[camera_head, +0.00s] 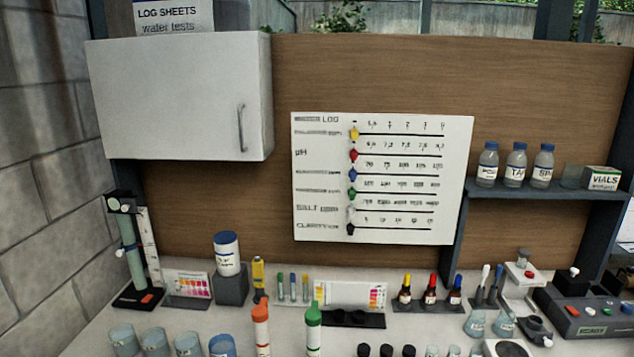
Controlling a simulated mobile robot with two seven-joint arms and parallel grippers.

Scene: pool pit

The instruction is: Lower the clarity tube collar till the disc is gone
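The clarity tube (129,245) appears to be the pale green tube on a dark stand at the far left of the bench. It leans slightly in the picture beside a white scale strip (149,245). A dark bracket with a small white knob (125,207) is near its top, probably the collar; a second pale knob sits lower on the tube. The stand's dark base (136,299) has an orange patch. The disc cannot be made out in this view. Neither of my grippers is in view.
A white wall cabinet (180,98) hangs above the tube. A colour chart (186,284) and a blue-lidded tub (227,253) stand to its right. Several cups (155,342) stand in front. Orange-capped (261,322) and green-capped tubes (313,327) rise at the front centre.

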